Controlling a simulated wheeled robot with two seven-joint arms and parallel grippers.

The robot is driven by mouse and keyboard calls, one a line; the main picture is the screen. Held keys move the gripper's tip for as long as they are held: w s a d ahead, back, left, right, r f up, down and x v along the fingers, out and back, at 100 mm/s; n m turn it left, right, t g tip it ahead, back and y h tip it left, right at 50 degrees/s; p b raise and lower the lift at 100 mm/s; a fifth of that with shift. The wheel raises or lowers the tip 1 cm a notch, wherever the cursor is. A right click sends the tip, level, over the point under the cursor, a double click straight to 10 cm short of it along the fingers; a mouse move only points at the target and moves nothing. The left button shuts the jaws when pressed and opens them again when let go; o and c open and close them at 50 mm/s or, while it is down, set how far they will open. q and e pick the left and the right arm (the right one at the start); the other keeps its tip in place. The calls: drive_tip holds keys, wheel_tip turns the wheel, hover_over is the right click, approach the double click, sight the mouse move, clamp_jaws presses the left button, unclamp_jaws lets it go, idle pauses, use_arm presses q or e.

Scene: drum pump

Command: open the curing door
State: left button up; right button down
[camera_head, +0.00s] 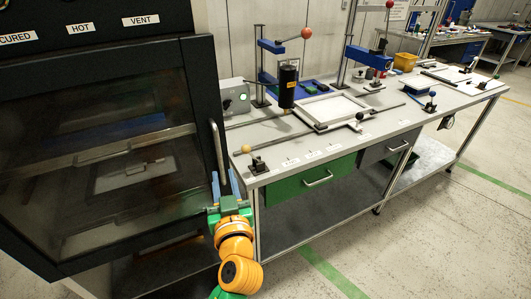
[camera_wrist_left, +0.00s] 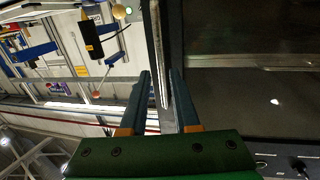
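The curing door (camera_head: 200,95) is a dark-framed glass door on the black cabinet at left and appears shut. Its handle (camera_head: 217,150) is an upright metal bar near the door's right edge. My left gripper (camera_head: 224,178) is at the handle's lower end, fingers pointing up along it. In the left wrist view the gripper (camera_wrist_left: 160,73) has its two fingers apart, with the handle bar (camera_wrist_left: 157,50) running into the gap between them. I see no clear contact with either finger. The door frame (camera_wrist_left: 177,35) lies just behind the right finger. My right gripper is not in view.
A grey workbench (camera_head: 270,135) with a green drawer (camera_head: 300,183) stands close to the right of the door. It carries a black cylinder (camera_head: 288,86), a white frame (camera_head: 330,108) and clamps. Shelves show through the glass. Open floor (camera_head: 420,240) lies in front of the bench.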

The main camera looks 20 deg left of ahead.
sight(220, 160)
use_arm(q)
drive_tip(key=shift+w+a+r+p, duration=0.6)
drive_tip(key=shift+w+r+p, duration=0.05)
drive_tip(key=shift+w+p, duration=0.1)
drive_tip(key=p+x, duration=0.1)
drive_tip(key=x, duration=0.3)
drive_tip(key=shift+w+a+f, duration=0.15)
drive_tip(key=shift+w+a, duration=0.05)
drive_tip(key=shift+w+a+f, duration=0.2)
drive_tip(key=shift+w+a, duration=0.05)
drive_tip(key=shift+w, duration=0.05)
drive_tip(key=shift+s+d, duration=0.1)
clamp_jaws()
